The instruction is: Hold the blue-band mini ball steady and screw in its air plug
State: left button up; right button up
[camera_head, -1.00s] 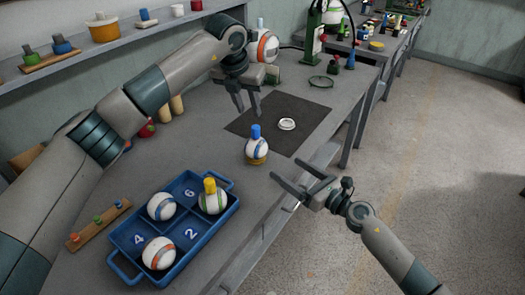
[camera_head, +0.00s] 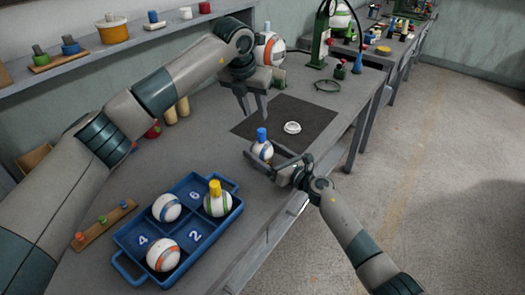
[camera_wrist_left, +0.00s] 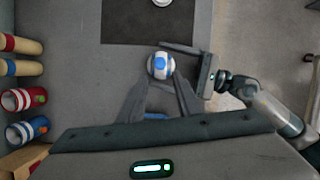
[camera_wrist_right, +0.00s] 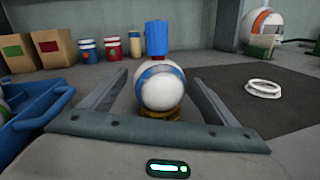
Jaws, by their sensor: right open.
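The blue-band mini ball (camera_head: 262,150) is white with a blue band and sits upright on a small gold-coloured base (camera_wrist_right: 160,113). A blue air plug (camera_wrist_right: 157,39) stands on its top; how deep it is seated cannot be told. My right gripper (camera_head: 260,154) is open at table height, with one finger on each side of the ball. In the right wrist view, gaps show between the fingers and the ball. My left gripper (camera_head: 254,113) is open, pointing down above and behind the ball. The ball and plug also show beyond its fingertips in the left wrist view (camera_wrist_left: 160,66).
A blue tray (camera_head: 122,240) with several numbered compartments holds balls, one with a yellow plug (camera_head: 215,188). A white ring (camera_head: 292,127) lies on the dark mat (camera_head: 262,118). A green press (camera_head: 321,40) stands at the back.

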jog(key=shift+w+a, duration=0.25)
jog(key=shift+w, duration=0.05)
jog(key=c, duration=1.1)
pick_arm(q)
jog(key=shift+o, duration=1.1)
jog(key=shift+s+d+r+n+t+y, duration=0.15)
jog(key=shift+d+n+y, duration=0.3)
jog(key=shift+n, duration=0.7)
jog(key=shift+s+d+r+n+t+y, duration=0.15)
jog(key=shift+d+n+y, duration=0.25)
jog(key=shift+n, duration=0.7)
jog(key=shift+s+d+r+n+t+y, duration=0.15)
jog(key=shift+d+n+y, duration=0.3)
jog(key=shift+n, duration=0.7)
